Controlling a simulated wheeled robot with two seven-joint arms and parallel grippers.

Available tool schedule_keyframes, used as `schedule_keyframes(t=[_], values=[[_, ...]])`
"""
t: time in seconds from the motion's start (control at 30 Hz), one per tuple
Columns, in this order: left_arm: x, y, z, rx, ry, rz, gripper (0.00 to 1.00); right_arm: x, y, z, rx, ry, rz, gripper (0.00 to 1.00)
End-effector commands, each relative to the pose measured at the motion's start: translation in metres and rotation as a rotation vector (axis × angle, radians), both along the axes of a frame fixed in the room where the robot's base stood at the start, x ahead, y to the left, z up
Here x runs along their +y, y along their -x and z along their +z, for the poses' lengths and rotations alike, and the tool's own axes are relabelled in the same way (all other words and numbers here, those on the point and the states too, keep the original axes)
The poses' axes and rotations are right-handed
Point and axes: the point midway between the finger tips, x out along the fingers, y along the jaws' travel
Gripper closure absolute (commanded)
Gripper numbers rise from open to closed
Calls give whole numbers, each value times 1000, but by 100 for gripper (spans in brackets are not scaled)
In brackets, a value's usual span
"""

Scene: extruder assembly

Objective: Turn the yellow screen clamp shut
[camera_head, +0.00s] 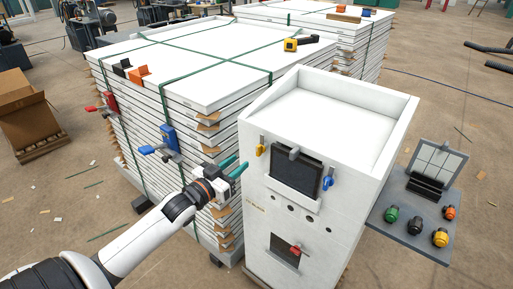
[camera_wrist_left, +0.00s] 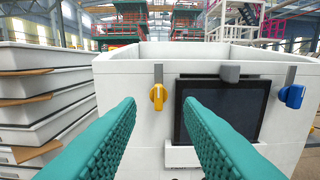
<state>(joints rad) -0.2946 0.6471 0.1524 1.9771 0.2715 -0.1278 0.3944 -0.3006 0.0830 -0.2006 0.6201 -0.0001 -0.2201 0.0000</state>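The yellow screen clamp (camera_head: 261,150) is a small yellow handle on a grey strip, on the white machine's front, left of the dark screen (camera_head: 296,174). In the left wrist view the yellow clamp (camera_wrist_left: 158,97) hangs roughly upright, between my fingers as seen and beyond their tips. A blue clamp (camera_head: 327,183) sits right of the screen; it also shows in the left wrist view (camera_wrist_left: 291,96). My left gripper (camera_head: 237,169) has teal fingers spread apart, empty, just left of the machine front; it also shows in the left wrist view (camera_wrist_left: 160,102). My right gripper is not in view.
The white machine (camera_head: 370,165) has an open top tray. A strapped panel stack (camera_head: 200,90) stands close behind my left arm. A grey side shelf (camera_head: 405,222) holds several coloured round parts and a hinged frame. A red handle (camera_head: 295,250) sits lower on the machine.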

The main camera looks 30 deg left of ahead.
Motion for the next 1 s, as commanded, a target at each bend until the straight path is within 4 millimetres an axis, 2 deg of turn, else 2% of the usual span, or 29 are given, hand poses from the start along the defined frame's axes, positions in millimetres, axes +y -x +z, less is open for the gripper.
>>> schedule_keyframes(t=[0.03, 0.3, 0.5, 0.67, 0.93, 1.0], values=[[0, -11, 3, -3, 0, 1, 66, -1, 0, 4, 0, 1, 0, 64], [-4, -58, 3, -2, -2, 2, 66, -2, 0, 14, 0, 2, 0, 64], [-6, -82, 2, -2, -2, 1, 66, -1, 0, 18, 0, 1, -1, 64], [-7, -90, 0, 0, -2, 1, 66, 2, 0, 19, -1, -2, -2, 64], [-7, -90, -1, 1, -2, 1, 66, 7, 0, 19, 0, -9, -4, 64], [-7, -90, 0, 1, -2, 1, 76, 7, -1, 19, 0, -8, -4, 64]])
